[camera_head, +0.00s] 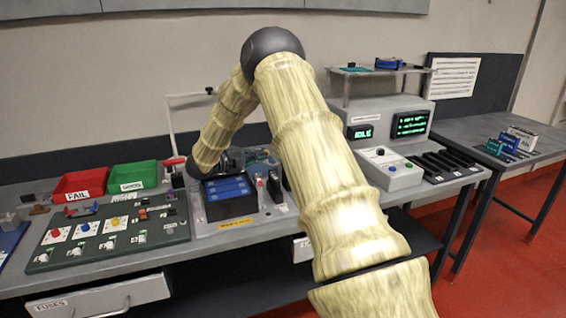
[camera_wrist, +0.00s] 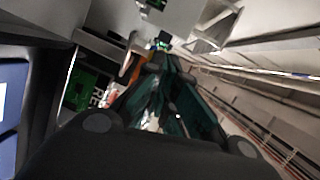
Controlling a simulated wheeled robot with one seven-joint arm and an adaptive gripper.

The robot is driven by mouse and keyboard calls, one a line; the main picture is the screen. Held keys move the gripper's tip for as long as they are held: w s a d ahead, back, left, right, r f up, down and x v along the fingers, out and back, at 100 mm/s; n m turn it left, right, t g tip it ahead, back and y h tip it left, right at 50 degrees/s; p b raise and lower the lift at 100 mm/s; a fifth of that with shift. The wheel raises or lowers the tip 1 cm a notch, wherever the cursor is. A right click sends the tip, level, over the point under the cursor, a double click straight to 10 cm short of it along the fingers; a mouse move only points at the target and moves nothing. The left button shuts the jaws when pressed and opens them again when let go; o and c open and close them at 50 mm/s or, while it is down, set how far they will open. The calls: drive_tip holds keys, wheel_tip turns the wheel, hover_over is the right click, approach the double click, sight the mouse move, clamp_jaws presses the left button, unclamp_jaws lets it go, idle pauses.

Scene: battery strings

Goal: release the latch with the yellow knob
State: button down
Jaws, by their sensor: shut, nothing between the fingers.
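A yellow knob (camera_head: 115,222) stands on a white plate on the dark green latch board (camera_head: 70,262), at the left of the bench in the head view. A red knob (camera_head: 54,233) and a blue knob (camera_head: 85,227) stand in the same row to its left. My gripper (camera_head: 178,180) is small and partly hidden in the head view, behind the board and to the right of the yellow knob, apart from it. In the wrist view my gripper (camera_wrist: 161,48) has its dark fingers together, with nothing visible between them. The yellow knob is not identifiable in the wrist view.
A black tray with blue cells (camera_head: 230,188) sits right of the board, close to my wrist. A red bin (camera_head: 80,183) and a green bin (camera_head: 133,174) stand behind the board. A grey instrument (camera_head: 388,168) stands to the right. A drawer (camera_head: 100,299) is below.

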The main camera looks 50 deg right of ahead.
drive_tip(key=shift+a, duration=0.15)
drive_tip(key=b+v, duration=0.1)
drive_tip(key=v, duration=0.3)
drive_tip(key=s+v, duration=0.1)
drive_tip(key=v, duration=0.3)
drive_tip(key=b+v, duration=0.1)
drive_tip(key=v, duration=0.3)
drive_tip(key=shift+s+a+r+b, duration=0.2)
drive_tip(key=shift+s+a+b, duration=0.1)
drive_tip(key=shift+a, duration=0.15)
drive_tip(key=shift+w, duration=0.1)
